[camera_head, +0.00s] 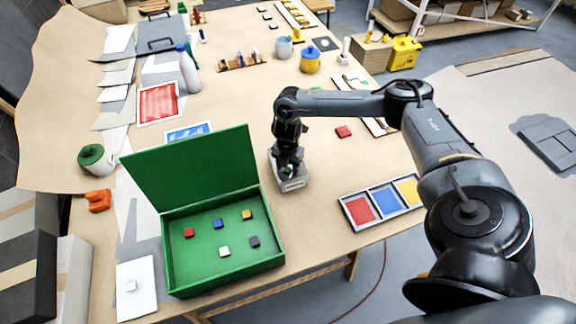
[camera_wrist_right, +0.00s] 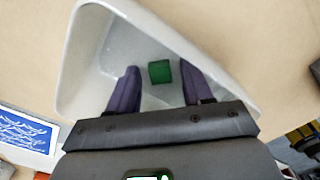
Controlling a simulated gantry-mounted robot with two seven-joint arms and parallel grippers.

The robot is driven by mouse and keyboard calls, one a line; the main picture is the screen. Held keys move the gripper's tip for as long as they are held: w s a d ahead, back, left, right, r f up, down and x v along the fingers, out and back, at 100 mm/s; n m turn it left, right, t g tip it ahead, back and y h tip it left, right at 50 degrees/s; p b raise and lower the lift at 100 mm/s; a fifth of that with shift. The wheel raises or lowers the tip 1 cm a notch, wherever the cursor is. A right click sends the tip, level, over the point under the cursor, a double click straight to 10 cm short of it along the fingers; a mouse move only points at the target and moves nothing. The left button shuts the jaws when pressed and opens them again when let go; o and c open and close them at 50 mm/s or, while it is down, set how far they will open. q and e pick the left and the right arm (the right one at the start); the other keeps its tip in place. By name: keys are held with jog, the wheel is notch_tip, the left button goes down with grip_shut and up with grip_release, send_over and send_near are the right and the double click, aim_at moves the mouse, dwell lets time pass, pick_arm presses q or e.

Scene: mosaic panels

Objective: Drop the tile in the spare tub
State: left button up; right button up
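The spare tub, a small light grey tub (camera_head: 291,184), stands on the table right of the green box; in the right wrist view its pale wall (camera_wrist_right: 85,55) surrounds the fingers. A green tile (camera_wrist_right: 160,72) lies in the tub, apart from both fingers. My right gripper (camera_head: 288,165) points down into the tub. Its two dark fingers (camera_wrist_right: 158,68) are spread on either side of the tile, with gaps. The tile is hidden in the head view. My left gripper is not in view.
An open green box (camera_head: 262,266) holds several coloured tiles. A tray (camera_head: 343,202) with red, blue and yellow panels lies to the right. A red tile (camera_head: 344,131) lies behind it. A white bottle (camera_head: 188,74), mugs and picture cards are farther back.

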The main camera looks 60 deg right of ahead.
aim_at(288, 169)
jog(key=shift+r, duration=0.1)
jog(key=shift+r, duration=0.55)
notch_tip(288, 169, up, 6)
jog(key=shift+r+p, duration=0.1)
jog(key=shift+p, duration=0.45)
notch_tip(288, 169, up, 5)
jog(key=p, duration=0.3)
